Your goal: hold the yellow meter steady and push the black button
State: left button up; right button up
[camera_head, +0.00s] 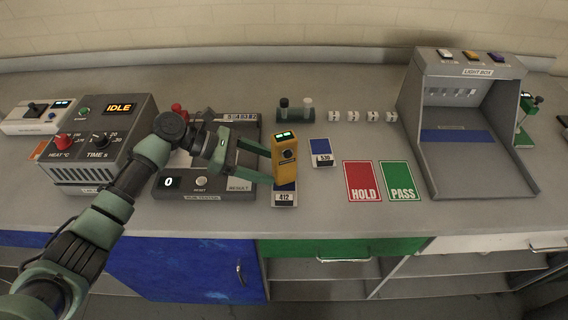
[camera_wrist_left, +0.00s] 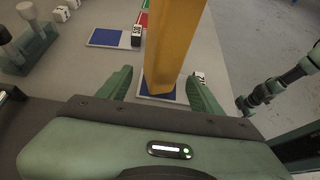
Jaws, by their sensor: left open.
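The yellow meter (camera_head: 285,163) stands upright at the blue-swatched card marked 412 (camera_head: 285,199). Its top has a lit green display, and its face carries a round black button (camera_head: 288,154). My left gripper (camera_head: 268,164) reaches in from the left at the meter, its fingers apart. In the left wrist view the yellow body (camera_wrist_left: 170,45) rises between the two open green fingers, with gaps visible on both sides. The button does not show in that view. An arm that looks like my right one (camera_wrist_left: 280,85) shows at the right of the wrist view; its gripper is too small to read.
A rub tester (camera_head: 215,187) and a heater box marked IDLE (camera_head: 110,150) stand to the left. A card marked 530 (camera_head: 321,153), red HOLD (camera_head: 362,181) and green PASS (camera_head: 398,181) cards lie to the right. A light box (camera_head: 470,165) stands farther right.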

aim_at(280, 170)
pick_arm(q)
jog(key=p+x, duration=0.1)
jog(key=x, duration=0.2)
jog(key=shift+d, duration=0.2)
jog(key=shift+d+f, duration=0.2)
jog(key=shift+d, duration=0.2)
jog(key=shift+d+f, duration=0.1)
jog(key=shift+f, duration=0.05)
jog(key=c, duration=1.1)
pick_arm(e)
jog(key=shift+w+r, duration=0.35)
jog(key=shift+w, duration=0.55)
pick_arm(q)
jog(key=shift+c, duration=0.2)
pick_arm(e)
grip_shut()
jog(key=shift+w, duration=0.1)
jog(key=shift+w, duration=0.1)
